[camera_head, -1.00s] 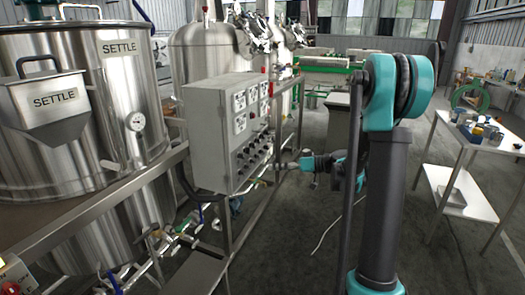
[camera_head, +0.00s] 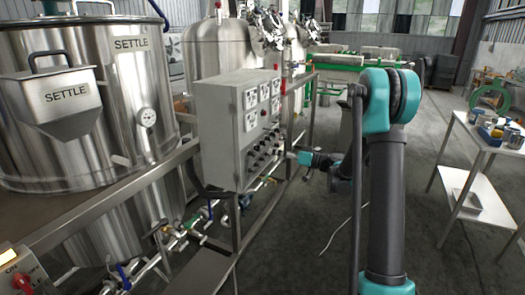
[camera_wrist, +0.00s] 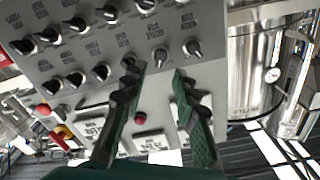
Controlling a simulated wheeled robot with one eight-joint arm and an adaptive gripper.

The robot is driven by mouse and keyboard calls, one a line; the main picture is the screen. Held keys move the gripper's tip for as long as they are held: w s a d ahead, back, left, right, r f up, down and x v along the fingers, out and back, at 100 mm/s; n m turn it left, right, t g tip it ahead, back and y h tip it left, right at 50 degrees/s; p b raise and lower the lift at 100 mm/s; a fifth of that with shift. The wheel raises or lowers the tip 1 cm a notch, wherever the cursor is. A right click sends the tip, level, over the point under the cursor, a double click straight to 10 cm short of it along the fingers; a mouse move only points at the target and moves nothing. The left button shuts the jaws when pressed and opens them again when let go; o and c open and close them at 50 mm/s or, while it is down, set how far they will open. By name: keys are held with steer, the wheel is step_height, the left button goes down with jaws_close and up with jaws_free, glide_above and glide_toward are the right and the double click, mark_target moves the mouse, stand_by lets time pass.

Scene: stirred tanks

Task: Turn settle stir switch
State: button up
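The grey control box (camera_head: 222,125) stands beside the settle tank, with several black knobs on its face (camera_head: 265,148). In the wrist view, its panel (camera_wrist: 95,45) fills the upper left, with rows of black rotary knobs and inverted labels too blurred to read surely. My gripper (camera_wrist: 156,72) is open and empty, its two dark green fingers apart in front of the panel. Two knobs, one at the gap (camera_wrist: 160,56) and one to its right (camera_wrist: 193,47), show just beyond the fingertips. I see no clear contact. In the head view, my gripper (camera_head: 294,156) is small beside the panel's lower right.
The steel tank (camera_head: 100,125) marked SETTLE stands at the left. Pipes and valves (camera_head: 180,235) run below the box. A white table (camera_head: 465,140) stands at the right. The floor between is mostly clear.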

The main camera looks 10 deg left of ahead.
mark_target(257, 148)
steer(key=x, duration=0.6)
steer(key=shift+a, duration=0.4)
steer(key=shift+c, duration=0.6)
jaws_close()
